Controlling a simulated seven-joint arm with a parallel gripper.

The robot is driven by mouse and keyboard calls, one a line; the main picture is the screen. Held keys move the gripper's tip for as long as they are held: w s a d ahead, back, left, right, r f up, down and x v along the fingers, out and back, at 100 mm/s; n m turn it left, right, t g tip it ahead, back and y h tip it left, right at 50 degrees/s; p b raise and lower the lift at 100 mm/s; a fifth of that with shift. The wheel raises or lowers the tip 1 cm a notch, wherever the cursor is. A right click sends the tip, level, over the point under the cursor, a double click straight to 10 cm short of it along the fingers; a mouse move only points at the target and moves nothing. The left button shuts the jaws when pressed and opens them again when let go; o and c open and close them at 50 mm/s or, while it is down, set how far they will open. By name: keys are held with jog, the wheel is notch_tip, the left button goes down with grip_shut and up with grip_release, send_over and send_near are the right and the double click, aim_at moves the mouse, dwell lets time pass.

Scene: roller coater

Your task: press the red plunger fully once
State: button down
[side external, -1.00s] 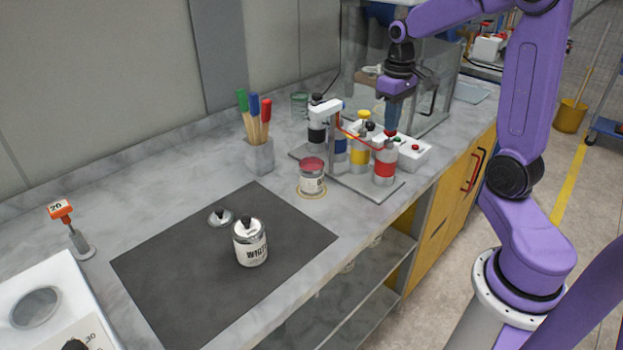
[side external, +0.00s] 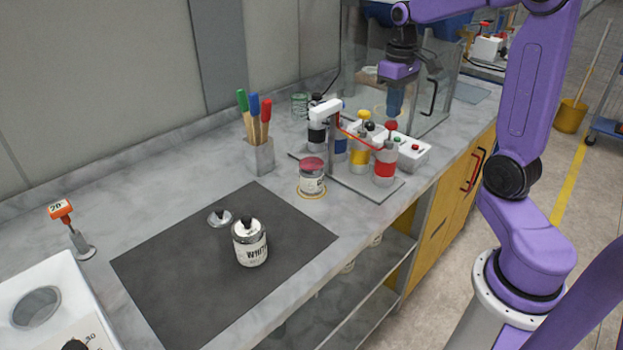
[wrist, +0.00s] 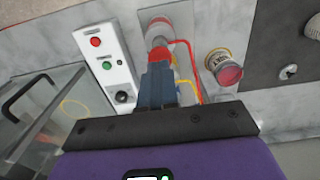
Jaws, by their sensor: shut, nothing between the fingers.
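The red plunger (side external: 391,127) stands raised on its stem above the red-banded canister (side external: 384,168), at the front right of the dispenser. In the wrist view the red plunger (wrist: 158,27) shows just beyond my fingertips. My gripper (side external: 394,114) is shut and empty. An open can with red contents (side external: 312,181) stands beside the dispenser, left of the red canister.
Yellow (side external: 359,151), blue and black canisters stand close behind the red one. A white button box (side external: 412,153) is at their right, before a clear-walled enclosure (side external: 438,112). A WHITE can (side external: 250,247) stands on the dark mat (side external: 180,285). A brush holder (side external: 260,157) is at the back.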

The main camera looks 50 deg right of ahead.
dwell(0.3)
notch_tip(320, 180, up, 6)
dwell(0.7)
jog(key=s+a+f+n, duration=0.3)
jog(key=s+a, duration=0.1)
jog(key=a, duration=0.4)
jog(key=s+a+f+n, duration=0.3)
jog(key=s+a, duration=0.1)
jog(key=a, duration=0.4)
jog(key=s+a+f+n, duration=0.2)
jog(key=s+f+n, duration=0.1)
jog(key=s, duration=0.4)
jog(key=s+a+f+n, duration=0.2)
jog(key=s+f+n, duration=0.1)
jog(key=s, duration=0.4)
jog(key=shift+a+n, duration=0.3)
jog(key=shift+a, duration=0.1)
